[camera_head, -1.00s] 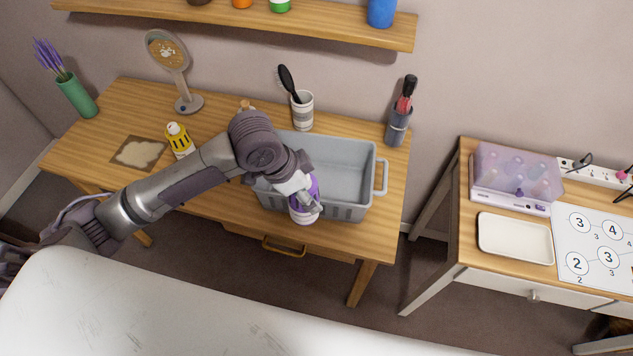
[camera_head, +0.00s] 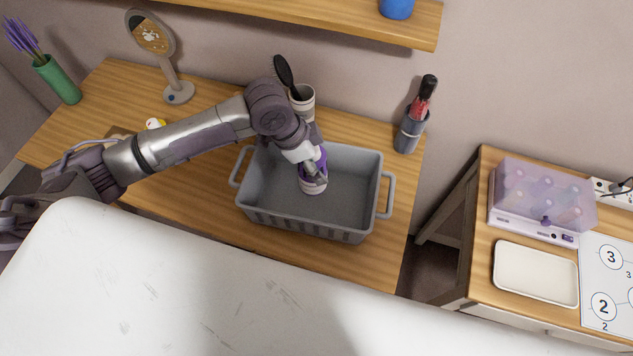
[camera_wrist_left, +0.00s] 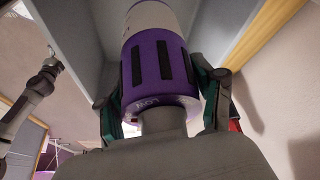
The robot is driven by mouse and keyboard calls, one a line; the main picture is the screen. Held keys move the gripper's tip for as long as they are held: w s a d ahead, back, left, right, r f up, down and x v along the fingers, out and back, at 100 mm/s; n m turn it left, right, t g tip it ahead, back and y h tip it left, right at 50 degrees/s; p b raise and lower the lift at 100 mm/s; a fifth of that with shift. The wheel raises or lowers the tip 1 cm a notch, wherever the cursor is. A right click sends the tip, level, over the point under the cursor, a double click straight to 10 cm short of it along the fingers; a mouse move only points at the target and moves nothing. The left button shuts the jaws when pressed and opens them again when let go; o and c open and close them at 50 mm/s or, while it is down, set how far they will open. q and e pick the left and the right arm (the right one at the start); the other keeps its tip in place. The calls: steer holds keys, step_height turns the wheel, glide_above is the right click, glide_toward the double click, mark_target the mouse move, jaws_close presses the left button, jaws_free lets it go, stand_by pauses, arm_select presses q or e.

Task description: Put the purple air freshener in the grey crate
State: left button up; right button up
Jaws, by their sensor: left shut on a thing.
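The purple air freshener (camera_head: 314,184), purple with a white end, is held in my left gripper (camera_head: 311,171). It is over the inside of the grey crate (camera_head: 300,223); I cannot tell how far it is above the crate floor. In the left wrist view, the two fingers of my left gripper (camera_wrist_left: 164,100) close on both sides of the purple air freshener (camera_wrist_left: 158,68), and part of the grey crate (camera_wrist_left: 80,30) shows beyond. The crate stands on the wooden desk and its visible inside is otherwise empty.
The wooden desk (camera_head: 190,205) carries a striped cup with a black brush (camera_head: 303,103), a dark holder (camera_head: 409,132) with red-handled items, a mirror (camera_head: 176,90) and a green vase (camera_head: 57,80). A shelf (camera_head: 300,14) hangs above. A white tray (camera_head: 536,273) lies on the right-hand table.

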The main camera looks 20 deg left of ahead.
arm_select(q)
steer(key=f, duration=0.3)
steer(key=shift+s+f, duration=0.15)
steer(key=shift+s, duration=0.05)
steer(key=shift+w+f+p, duration=0.1)
steer(key=shift+f+p, duration=0.3)
steer(key=shift+f, duration=1.6)
arm_select(e)
steer(key=shift+s+a+r, duration=0.3)
steer(key=shift+s+r, duration=0.05)
steer(key=shift+r, duration=0.15)
arm_select(q)
steer(key=shift+f, duration=0.1)
steer(key=o, duration=1.3)
steer(key=shift+f, duration=0.1)
arm_select(e)
steer(key=shift+s+d, duration=0.1)
steer(key=shift+d, duration=0.15)
